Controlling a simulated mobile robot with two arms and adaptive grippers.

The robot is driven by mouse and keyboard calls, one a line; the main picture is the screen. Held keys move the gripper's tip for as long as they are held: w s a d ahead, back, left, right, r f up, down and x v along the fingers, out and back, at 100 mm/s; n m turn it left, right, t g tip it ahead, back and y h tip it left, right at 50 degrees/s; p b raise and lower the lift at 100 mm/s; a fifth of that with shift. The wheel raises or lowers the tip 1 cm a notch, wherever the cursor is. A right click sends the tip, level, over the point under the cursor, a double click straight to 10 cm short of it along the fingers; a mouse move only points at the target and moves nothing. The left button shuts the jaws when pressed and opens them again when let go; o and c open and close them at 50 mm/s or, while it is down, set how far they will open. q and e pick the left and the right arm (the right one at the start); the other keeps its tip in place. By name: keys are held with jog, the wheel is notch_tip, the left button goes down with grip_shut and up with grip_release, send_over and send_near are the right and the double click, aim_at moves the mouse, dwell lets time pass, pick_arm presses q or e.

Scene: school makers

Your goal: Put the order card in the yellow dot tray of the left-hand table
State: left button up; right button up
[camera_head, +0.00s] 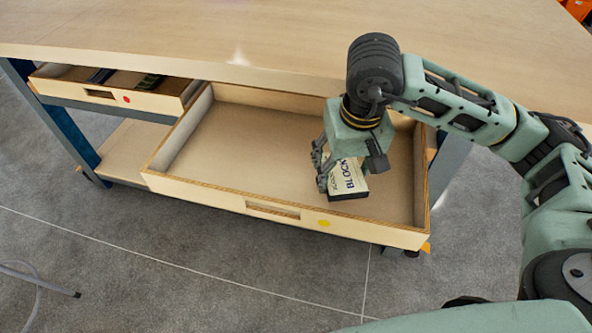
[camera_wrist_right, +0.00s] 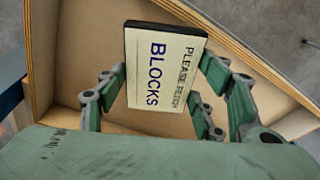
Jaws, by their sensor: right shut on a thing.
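My right gripper (camera_head: 343,172) is shut on the order card (camera_head: 349,179), a cream card with a dark edge. In the right wrist view the card (camera_wrist_right: 162,72) reads "PLEASE FETCH BLOCKS" and sits between the two fingers of the gripper (camera_wrist_right: 150,95). The yellow dot tray (camera_head: 195,191) is a wide wooden drawer, pulled out from under the table, with a yellow dot on its front. The card is over the right part of this tray; I cannot tell whether it touches the floor of it. The tray looks empty otherwise. My left gripper is out of view.
A smaller drawer with a red dot (camera_head: 160,101) is partly open at the left and holds dark items. The wooden tabletop (camera_head: 250,35) above is bare. A lower shelf (camera_head: 130,150) shows below.

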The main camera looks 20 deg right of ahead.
send_over(297, 186)
jog(key=f, duration=0.6)
jog(key=shift+s+f, duration=0.1)
jog(key=shift+s, duration=0.2)
notch_tip(297, 186, down, 4)
jog(key=shift+r, duration=0.1)
jog(key=shift+f+b, duration=0.25)
jog(key=shift+b, duration=0.05)
jog(key=o, duration=0.9)
jog(key=shift+o, duration=1.3)
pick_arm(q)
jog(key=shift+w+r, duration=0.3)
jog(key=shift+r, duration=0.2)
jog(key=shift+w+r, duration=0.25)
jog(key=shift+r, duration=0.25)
